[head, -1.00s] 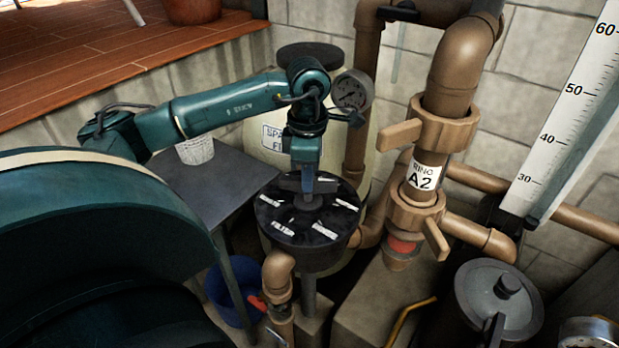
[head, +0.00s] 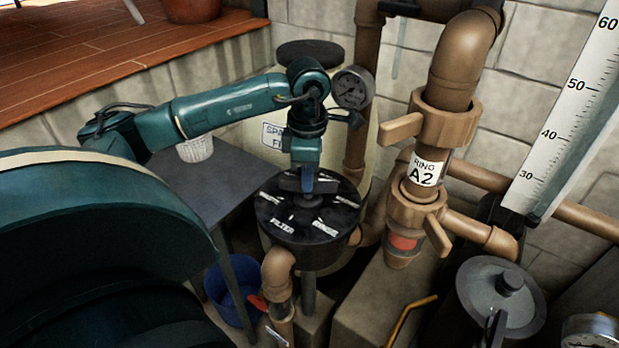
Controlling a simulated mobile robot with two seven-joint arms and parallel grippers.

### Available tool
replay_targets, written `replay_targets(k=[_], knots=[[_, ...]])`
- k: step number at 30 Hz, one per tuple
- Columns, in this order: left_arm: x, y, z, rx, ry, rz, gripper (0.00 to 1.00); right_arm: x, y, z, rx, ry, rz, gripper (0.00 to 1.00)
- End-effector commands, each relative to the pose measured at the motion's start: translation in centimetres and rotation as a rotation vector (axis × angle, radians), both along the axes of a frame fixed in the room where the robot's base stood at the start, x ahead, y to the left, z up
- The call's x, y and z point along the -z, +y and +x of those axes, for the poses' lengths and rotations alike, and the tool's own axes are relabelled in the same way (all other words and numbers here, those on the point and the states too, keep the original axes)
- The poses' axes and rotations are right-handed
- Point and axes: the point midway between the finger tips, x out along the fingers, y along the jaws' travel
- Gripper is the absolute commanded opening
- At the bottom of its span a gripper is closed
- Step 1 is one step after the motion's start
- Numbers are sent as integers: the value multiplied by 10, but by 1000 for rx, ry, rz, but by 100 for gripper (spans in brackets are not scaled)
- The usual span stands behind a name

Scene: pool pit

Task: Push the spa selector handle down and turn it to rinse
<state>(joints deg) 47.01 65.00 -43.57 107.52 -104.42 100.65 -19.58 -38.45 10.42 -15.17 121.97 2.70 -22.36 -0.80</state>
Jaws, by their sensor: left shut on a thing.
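The spa selector valve (head: 300,238) is a round black head with white labels around its top, among them FILTER at the front. Its dark handle (head: 326,186) lies across the top, mostly hidden by my gripper. My left gripper (head: 307,186) points straight down from above and is shut on the handle. The pale spa filter tank (head: 278,138) with its label stands behind the valve. My right gripper is out of view.
A pressure gauge (head: 352,88) is close beside my left wrist. Brown pipes with union A2 (head: 424,172) stand to the right. A grey table (head: 200,180) with a white basket (head: 195,148) is to the left. A blue bucket (head: 226,300) sits below.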

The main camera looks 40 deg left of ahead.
Motion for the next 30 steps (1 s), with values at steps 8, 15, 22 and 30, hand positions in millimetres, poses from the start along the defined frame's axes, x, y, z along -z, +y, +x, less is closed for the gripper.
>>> replay_targets(k=[8, 15, 22, 30], knots=[[4, -1, -1, 285, 4, -1, 0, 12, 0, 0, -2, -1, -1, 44], [4, -1, -1, 661, 4, -1, 0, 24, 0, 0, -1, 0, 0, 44], [3, -1, -1, 979, 5, 0, 0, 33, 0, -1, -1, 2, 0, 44], [2, -1, -1, 1053, 7, -1, 0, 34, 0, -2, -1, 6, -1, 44]])
